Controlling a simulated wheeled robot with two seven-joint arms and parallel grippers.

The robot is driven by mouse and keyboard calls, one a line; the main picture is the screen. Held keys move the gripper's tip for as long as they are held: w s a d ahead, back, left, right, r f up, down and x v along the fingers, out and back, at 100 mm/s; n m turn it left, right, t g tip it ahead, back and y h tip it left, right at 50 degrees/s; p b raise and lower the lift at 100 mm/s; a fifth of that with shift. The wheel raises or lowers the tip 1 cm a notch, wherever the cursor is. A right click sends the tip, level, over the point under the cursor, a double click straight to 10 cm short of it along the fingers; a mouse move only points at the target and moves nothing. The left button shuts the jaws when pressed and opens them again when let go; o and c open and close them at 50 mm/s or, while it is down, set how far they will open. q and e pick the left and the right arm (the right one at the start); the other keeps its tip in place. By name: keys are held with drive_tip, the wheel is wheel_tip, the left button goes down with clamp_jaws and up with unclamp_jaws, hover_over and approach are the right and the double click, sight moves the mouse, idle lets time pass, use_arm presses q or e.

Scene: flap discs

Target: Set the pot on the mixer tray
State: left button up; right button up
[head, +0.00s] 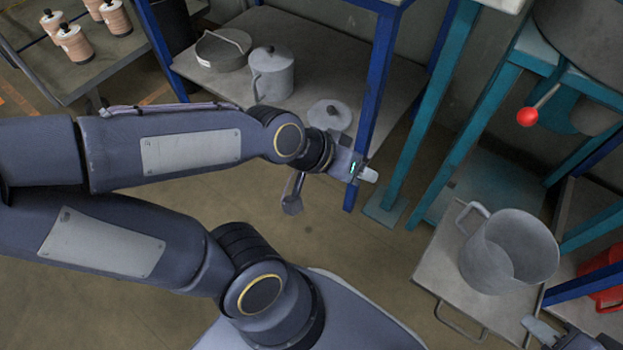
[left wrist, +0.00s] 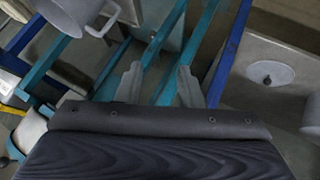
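The grey open pot (head: 487,262), with a side handle, is upright over the grey mixer tray (head: 437,272) at lower right in the head view. It appears to rest on the tray. The pot (left wrist: 72,14) is partly cut off at the top left of the left wrist view. My left gripper (head: 331,185) is open and empty, well to the left of the pot. Its spread fingers (left wrist: 158,86) show in the left wrist view. My right gripper (head: 560,334) is only partly in view at the bottom right edge, below the pot and apart from it; its fingers are mostly hidden.
A shelf (head: 315,65) on blue posts holds a pan (head: 222,52), a lidded pot (head: 272,80) and a lid (head: 330,115). Teal frame legs (head: 430,115) stand between shelf and tray. A red-knobbed lever (head: 528,117) juts out above the pot. A red container (head: 608,285) is far right.

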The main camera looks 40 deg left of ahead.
use_arm(q)
drive_tip(key=s+a+r+n+g+y, duration=0.1)
drive_tip(key=s+a, duration=0.3)
drive_tip(key=s, duration=0.4)
drive_tip(key=shift+r+g, duration=0.3)
drive_tip(key=shift+r, duration=0.1)
use_arm(e)
drive_tip(key=shift+r, duration=0.1)
